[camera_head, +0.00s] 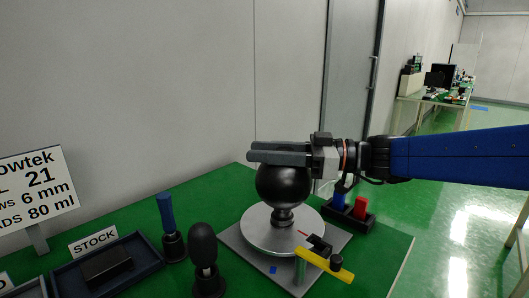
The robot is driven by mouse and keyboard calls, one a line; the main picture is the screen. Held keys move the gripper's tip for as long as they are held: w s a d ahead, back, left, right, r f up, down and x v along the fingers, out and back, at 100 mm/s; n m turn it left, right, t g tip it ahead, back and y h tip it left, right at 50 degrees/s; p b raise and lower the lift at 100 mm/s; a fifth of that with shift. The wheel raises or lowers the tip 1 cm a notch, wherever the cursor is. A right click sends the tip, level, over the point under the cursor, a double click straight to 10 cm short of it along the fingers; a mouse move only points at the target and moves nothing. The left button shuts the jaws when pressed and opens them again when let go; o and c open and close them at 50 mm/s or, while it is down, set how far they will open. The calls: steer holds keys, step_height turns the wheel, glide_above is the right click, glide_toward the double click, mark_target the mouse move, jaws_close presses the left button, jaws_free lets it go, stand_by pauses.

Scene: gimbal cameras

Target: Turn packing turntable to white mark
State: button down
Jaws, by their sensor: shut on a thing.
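The packing turntable (255,237) is a pale round disc on a square grey base plate (240,250) on the green table. A black ball-shaped piece (283,188) on a narrow neck stands upright at the disc's middle. My gripper (252,153) reaches in from the right, with its fingers level over the top of the ball. It is shut on the upper part of the black piece; the fingers hide the exact contact. A short red line (303,233) shows near the disc's front right edge. I cannot make out a white mark; a blue mark (273,270) shows on the base plate.
A yellow bar (325,265) with black parts sits at the plate's front right. A black holder with red and blue pieces (360,208) stands behind right. Black stands (204,250) and a STOCK tray (105,265) are left. A wall rises behind.

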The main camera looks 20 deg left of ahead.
steer(key=shift+f, duration=0.3)
steer(key=c, duration=1.3)
jaws_free()
steer(key=v, duration=1.7)
steer(key=shift+d+r, duration=0.25)
steer(key=shift+r, duration=0.05)
steer(key=shift+w, duration=0.1)
